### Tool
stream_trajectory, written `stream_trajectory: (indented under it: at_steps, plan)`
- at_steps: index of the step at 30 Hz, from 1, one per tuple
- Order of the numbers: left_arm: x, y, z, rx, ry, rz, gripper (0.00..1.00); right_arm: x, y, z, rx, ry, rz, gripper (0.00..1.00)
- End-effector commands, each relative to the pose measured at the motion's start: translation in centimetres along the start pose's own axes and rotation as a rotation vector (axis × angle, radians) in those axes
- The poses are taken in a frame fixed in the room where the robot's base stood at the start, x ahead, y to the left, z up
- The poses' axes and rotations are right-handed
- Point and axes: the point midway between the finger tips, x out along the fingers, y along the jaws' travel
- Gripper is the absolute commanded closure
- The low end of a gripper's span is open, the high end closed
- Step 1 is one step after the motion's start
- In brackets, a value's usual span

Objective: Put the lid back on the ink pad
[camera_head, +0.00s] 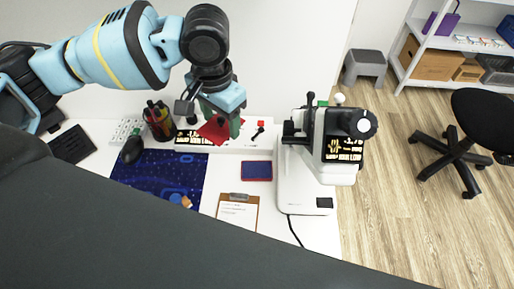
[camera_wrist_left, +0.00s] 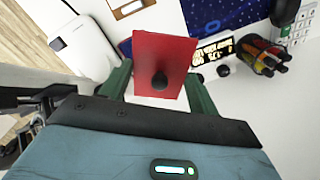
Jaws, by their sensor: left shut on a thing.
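The ink pad (camera_head: 257,170), a blue pad with red edges, lies on the white table left of the white machine, its blue face uncovered. A blue edge that may be the pad shows beside the lid in the wrist view. My left gripper (camera_head: 222,120) is shut on the red lid (camera_head: 211,131) and holds it above the back of the table, up and left of the pad. In the wrist view, the lid (camera_wrist_left: 167,50) is a flat red plate with a black knob between the green fingers (camera_wrist_left: 158,84). My right gripper is not in view.
A white machine (camera_head: 302,205) stands right of the pad. A clipboard (camera_head: 238,211) lies in front of it, and a dark blue mat (camera_head: 160,175) to the left. A pen holder (camera_head: 158,121), black mouse (camera_head: 132,149) and red-topped item (camera_head: 260,126) stand around the back.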

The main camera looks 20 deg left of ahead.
Motion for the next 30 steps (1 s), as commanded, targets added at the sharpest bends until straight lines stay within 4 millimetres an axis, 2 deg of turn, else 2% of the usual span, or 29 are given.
stream_trajectory:
  at_steps: [8,15,30]
  plan:
    - [1.5,0.8,-2.5,0.486,0.033,0.017,0.61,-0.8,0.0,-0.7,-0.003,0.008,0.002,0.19]
    - [3.2,1.5,-4.1,0.900,0.055,0.038,0.61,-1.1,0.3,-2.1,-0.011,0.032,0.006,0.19]
    - [7.6,3.3,-6.0,1.751,0.083,0.102,0.61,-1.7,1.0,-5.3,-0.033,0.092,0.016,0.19]
